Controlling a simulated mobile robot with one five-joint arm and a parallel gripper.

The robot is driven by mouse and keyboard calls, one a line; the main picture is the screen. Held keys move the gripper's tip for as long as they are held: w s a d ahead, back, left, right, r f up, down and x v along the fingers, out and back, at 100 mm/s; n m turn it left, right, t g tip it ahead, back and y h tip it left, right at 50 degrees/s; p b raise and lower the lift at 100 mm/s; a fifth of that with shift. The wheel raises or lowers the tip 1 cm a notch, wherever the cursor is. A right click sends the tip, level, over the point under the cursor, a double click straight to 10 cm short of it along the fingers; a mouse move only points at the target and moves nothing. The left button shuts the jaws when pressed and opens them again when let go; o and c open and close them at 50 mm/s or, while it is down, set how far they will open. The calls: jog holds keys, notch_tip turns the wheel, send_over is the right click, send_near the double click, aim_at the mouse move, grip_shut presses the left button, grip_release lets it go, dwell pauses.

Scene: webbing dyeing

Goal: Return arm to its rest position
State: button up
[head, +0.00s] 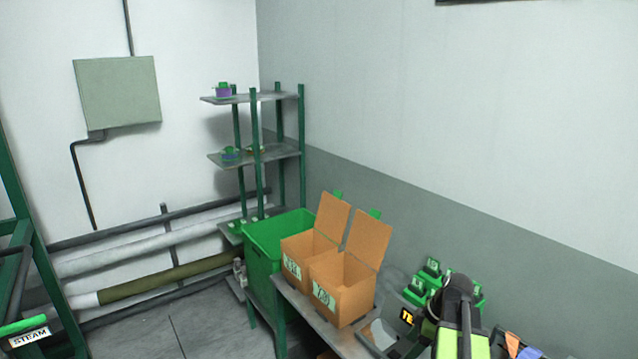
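Part of my arm (456,318), dark grey with lime-green panels, shows at the bottom right edge of the head view. It stands in front of the work table (312,313). The picture's lower edge cuts it off. I cannot make out my gripper or its fingertips, so whether it holds anything does not show.
Two open cardboard boxes (341,296) stand on the table beside a green bin (262,245). Several green holders (431,267) sit near my arm. A green-framed shelf (256,152) stands in the corner. Pipes (160,245) run along the left wall. Some floor (205,322) is clear.

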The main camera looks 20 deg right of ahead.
jog(key=w+a+f+m+h+b, duration=0.1)
jog(key=a+f+m, duration=0.1)
jog(key=a, duration=0.8)
jog(key=w+a+f+m+g+h+b, duration=0.1)
jog(key=a+m, duration=0.3)
jog(key=a, duration=0.6)
jog(key=w+a+f+m+g+h+b, duration=0.1)
jog(key=a+f+m, duration=0.2)
jog(key=a, duration=0.7)
jog(key=shift+w+a+m+b, duration=0.15)
jog(key=shift+w+m+b, duration=0.2)
jog(key=shift+m, duration=0.25)
